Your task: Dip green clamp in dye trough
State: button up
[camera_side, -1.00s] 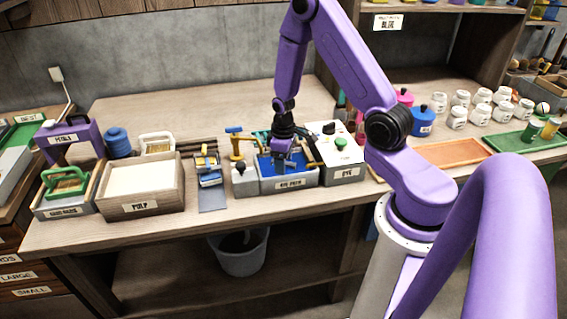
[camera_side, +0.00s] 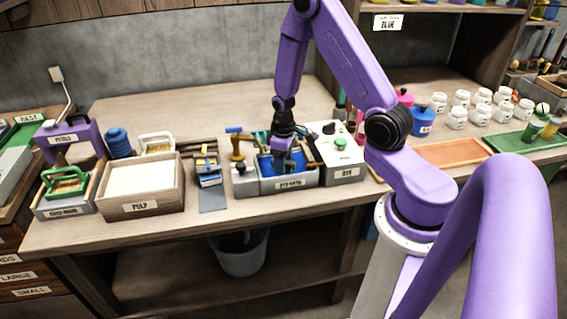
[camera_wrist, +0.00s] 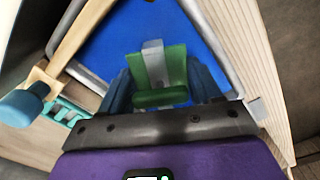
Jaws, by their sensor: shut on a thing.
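My gripper (camera_side: 281,160) is over the dye trough (camera_side: 291,184), a grey box with blue liquid inside. The wrist view shows my gripper (camera_wrist: 160,82) shut on the green clamp (camera_wrist: 172,66), which has a grey upright piece beside it. Blue dye (camera_wrist: 205,42) fills the view behind the clamp. In the side view the clamp is too small and covered to make out clearly. I cannot tell whether its lower end touches the dye.
A white box with a green knob (camera_side: 340,143) adjoins the trough on the right. The pulp box (camera_side: 141,208) and a small press (camera_side: 67,185) are farther left. White jars (camera_side: 457,117) stand at right.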

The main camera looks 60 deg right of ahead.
jog(key=shift+r, duration=3.2)
